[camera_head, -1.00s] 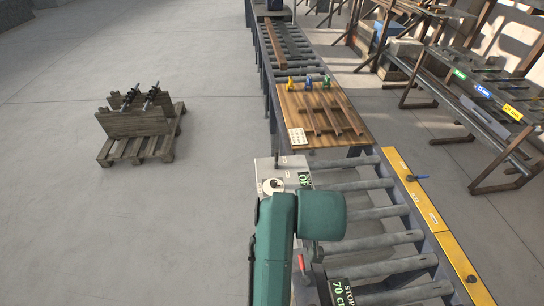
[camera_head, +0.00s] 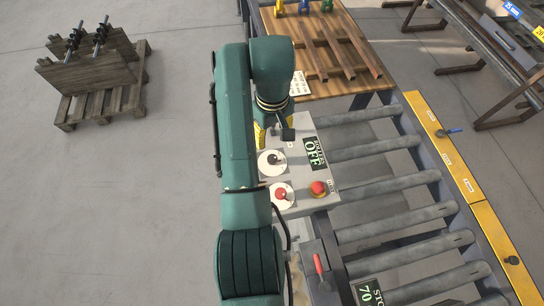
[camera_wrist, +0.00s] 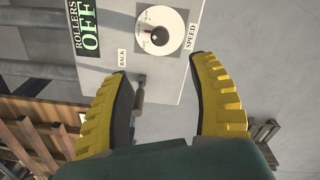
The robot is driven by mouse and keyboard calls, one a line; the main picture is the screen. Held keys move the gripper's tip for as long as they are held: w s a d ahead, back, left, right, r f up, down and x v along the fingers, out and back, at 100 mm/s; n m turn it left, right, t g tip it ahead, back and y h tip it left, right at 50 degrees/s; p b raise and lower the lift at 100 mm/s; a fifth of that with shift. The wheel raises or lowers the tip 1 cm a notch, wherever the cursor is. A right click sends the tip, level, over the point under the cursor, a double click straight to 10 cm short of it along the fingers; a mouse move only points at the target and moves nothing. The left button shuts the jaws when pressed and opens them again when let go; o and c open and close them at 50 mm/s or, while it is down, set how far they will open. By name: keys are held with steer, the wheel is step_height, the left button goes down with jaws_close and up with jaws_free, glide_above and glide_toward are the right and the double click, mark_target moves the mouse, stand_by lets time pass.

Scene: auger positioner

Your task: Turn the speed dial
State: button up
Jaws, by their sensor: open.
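The speed dial (camera_head: 271,161) is a white disc with a dark knob on the grey control panel (camera_head: 297,208) in the head view. In the wrist view the dial (camera_wrist: 162,34) lies beyond my fingertips, with a "SPEED" label beside it and a small red mark by its knob. My gripper (camera_wrist: 160,67) is open, its yellow fingers spread on either side with nothing held. In the head view my gripper (camera_head: 272,135) is at the panel's far end, just beyond the dial. The far finger is partly hidden by my arm.
A grey lever (camera_wrist: 140,92) by the "BACK" label shows between my fingers, near the left one. A red-knobbed dial (camera_head: 282,195), a red button (camera_head: 318,188) and a "ROLLERS OFF" display (camera_head: 315,153) share the panel. The roller conveyor (camera_head: 395,190) lies to the right.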

mark_target(272, 158)
step_height(272, 158, down, 14)
steer(key=shift+r+p, duration=0.1)
steer(key=shift+p, duration=0.3)
jaws_close()
